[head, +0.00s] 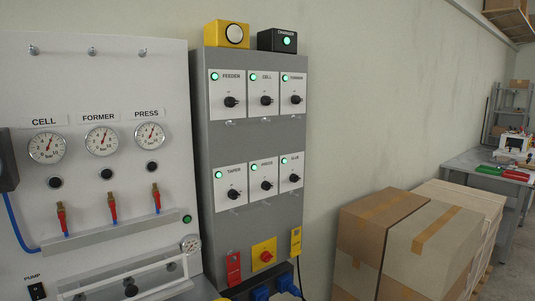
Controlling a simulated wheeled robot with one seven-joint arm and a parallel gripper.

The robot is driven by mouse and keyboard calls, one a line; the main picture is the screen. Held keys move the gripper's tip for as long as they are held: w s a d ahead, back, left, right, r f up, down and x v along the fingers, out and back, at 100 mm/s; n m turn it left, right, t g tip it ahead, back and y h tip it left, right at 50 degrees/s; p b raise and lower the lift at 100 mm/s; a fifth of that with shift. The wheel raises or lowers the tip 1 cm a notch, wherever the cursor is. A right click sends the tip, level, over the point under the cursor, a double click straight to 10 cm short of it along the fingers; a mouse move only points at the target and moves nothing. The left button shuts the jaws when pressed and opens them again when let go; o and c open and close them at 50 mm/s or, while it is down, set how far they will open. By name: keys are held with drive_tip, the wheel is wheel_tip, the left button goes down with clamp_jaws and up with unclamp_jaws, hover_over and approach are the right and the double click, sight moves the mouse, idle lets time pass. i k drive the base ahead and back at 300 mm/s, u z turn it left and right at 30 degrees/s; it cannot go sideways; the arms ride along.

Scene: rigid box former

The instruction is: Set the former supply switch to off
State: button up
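The former supply switch (295,99) is a black rotary knob on a white plate at the top right of the grey switch cabinet (255,137). The plate carries a label that seems to read FORMER, and the green lamp (285,78) beside the label is lit. The knob's exact pointing direction is too small to read. My gripper is not in view.
The feeder switch (231,101) and cell switch (266,100) sit left of it, with three similar switches below, all with lit green lamps. A gauge panel (90,85) stands left. Cardboard boxes (425,240) stand close at the lower right.

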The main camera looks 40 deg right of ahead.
sight(295, 99)
drive_tip(key=z, duration=1.25)
